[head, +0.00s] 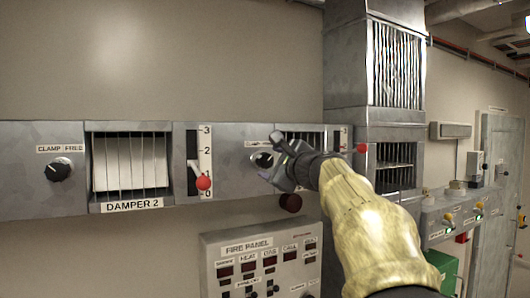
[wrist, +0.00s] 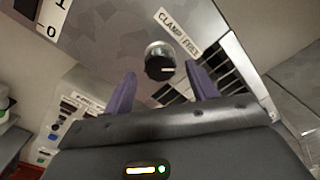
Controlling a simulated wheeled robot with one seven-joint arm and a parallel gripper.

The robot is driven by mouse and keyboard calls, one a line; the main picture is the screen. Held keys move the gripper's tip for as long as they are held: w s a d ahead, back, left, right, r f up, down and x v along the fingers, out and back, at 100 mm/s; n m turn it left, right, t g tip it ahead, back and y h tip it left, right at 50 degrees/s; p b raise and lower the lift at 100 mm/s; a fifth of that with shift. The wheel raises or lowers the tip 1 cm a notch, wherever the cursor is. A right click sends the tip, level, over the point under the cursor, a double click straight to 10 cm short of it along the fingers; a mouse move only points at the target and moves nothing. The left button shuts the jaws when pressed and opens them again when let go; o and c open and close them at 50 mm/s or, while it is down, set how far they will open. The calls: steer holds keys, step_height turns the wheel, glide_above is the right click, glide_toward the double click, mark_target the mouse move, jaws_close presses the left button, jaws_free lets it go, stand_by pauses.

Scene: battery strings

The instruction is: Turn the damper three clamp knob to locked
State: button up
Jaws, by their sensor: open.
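The clamp knob (head: 262,159) is a round black dial on the grey panel, left of a barred window that my arm partly covers. In the wrist view the knob (wrist: 160,64) has a light collar, a short white mark on its face and a label (wrist: 181,34) reading clamp and free. My gripper (head: 270,157) is open in front of the knob. In the wrist view its two purple fingers (wrist: 162,88) stand apart on either side below the knob, with no visible contact. Any damper three nameplate is hidden in the head view.
Left of it are the damper 2 window (head: 130,163), its own clamp knob (head: 59,170) and a lever with a red ball (head: 203,183). A dark red round knob (head: 290,202) sits just below my gripper. The fire panel (head: 262,262) is lower down.

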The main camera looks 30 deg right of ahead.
mark_target(267, 162)
steer(key=w+p, duration=0.1)
steer(key=w, duration=0.2)
steer(key=shift+w, duration=0.3)
steer(key=shift+s, duration=0.1)
steer(key=shift+c, duration=0.4)
steer(key=c, duration=0.9)
